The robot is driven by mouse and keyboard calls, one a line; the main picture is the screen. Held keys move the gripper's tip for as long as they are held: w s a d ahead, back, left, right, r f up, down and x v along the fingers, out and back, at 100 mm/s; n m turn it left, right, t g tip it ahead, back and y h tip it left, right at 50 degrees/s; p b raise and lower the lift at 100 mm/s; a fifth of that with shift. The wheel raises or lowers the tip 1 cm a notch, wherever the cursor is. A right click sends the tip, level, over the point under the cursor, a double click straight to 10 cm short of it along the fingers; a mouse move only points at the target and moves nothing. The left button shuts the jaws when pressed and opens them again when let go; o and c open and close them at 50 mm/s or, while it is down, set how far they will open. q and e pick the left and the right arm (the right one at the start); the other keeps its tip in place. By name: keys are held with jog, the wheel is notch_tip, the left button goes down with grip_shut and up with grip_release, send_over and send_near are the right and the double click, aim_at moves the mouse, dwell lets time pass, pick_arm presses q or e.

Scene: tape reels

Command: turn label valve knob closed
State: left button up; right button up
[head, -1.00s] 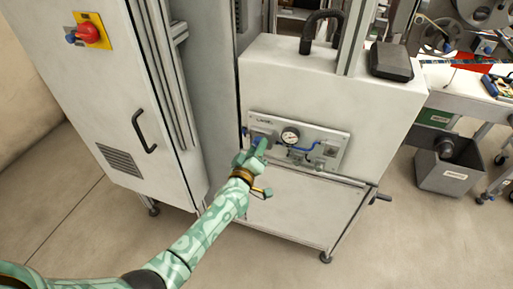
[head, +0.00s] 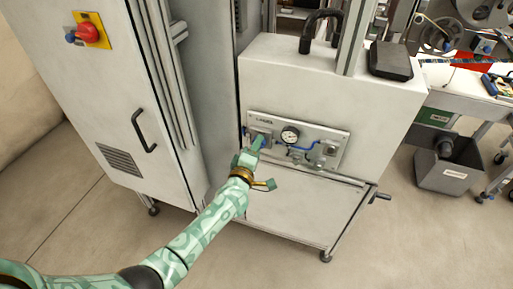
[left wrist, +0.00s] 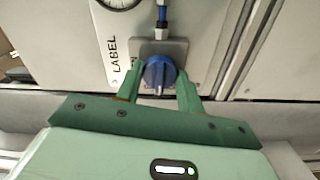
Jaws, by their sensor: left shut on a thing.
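The label valve knob (left wrist: 158,72) is a round blue knob with a pale pointer line, on a grey square plate beside the word LABEL in the left wrist view. The line runs up and down in that picture. My left gripper (left wrist: 157,84) has its green fingers on both sides of the knob and is shut on it. In the head view my left gripper (head: 252,152) reaches the left end of the valve panel (head: 335,149) and mostly hides the knob. My right gripper is not in view.
A round gauge (head: 290,135) and blue tubing (head: 303,147) sit right of the knob on the panel. A tall cabinet (head: 110,110) with a black handle and red switch (head: 88,32) stands left. A grey bin (head: 447,178) stands on the floor at right.

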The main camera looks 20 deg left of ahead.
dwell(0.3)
pick_arm(q)
jog(key=o, duration=1)
jog(key=shift+s, duration=0.1)
jog(key=s+p, duration=0.1)
jog(key=s, duration=0.4)
jog(key=s+p, duration=0.1)
jog(key=s, duration=0.4)
jog(key=s+p, duration=0.2)
jog(key=s, duration=0.4)
jog(key=shift+s+a, duration=0.1)
jog(key=shift+a, duration=0.2)
